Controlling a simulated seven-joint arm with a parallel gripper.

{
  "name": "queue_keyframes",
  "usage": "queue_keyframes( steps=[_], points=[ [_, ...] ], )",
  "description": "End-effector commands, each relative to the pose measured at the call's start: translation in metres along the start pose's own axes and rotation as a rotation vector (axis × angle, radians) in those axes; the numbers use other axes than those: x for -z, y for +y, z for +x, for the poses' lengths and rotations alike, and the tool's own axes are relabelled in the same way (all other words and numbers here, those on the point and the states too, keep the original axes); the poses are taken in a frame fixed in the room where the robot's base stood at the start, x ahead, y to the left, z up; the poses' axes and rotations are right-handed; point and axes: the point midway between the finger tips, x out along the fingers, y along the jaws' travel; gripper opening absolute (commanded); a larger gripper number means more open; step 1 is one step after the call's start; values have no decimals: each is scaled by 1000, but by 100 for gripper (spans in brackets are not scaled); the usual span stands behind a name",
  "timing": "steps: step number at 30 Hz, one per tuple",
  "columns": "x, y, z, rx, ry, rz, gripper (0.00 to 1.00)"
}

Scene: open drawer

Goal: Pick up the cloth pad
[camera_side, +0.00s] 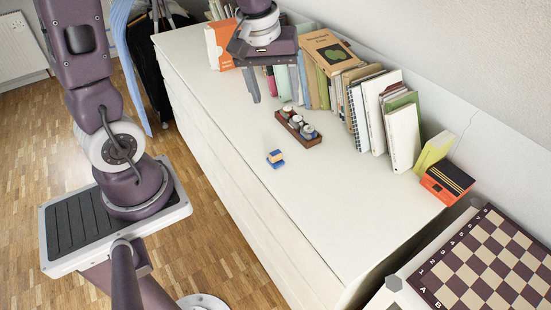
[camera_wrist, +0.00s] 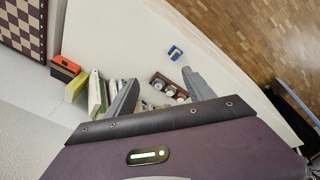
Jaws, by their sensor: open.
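A small blue and tan block, which looks like the cloth pad (camera_side: 276,158), lies on the white dresser top near its front edge. It also shows in the wrist view as a blue piece with a pale middle, the cloth pad (camera_wrist: 175,53), beyond my fingertips. My gripper (camera_wrist: 160,77) is open, with its two fingers spread apart and nothing between them touching. In the side view it hangs above the dresser, farther back than the pad and clear of it.
A brown tray (camera_side: 291,128) with several small round pieces sits behind the pad. A row of books (camera_side: 403,136) lines the wall, ending at an orange and black box (camera_side: 447,183). A chessboard (camera_side: 490,262) lies at right. The dresser top (camera_side: 335,205) right of the pad is clear.

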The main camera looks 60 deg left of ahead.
Motion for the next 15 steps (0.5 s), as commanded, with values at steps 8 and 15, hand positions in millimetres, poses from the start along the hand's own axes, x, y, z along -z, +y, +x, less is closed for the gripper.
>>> queue_keyframes(
  steps=[8,15],
  points=[
    [52,-28,173,170,-117,-622,62],
    [49,-41,217,201,-131,-736,62]
  ],
)
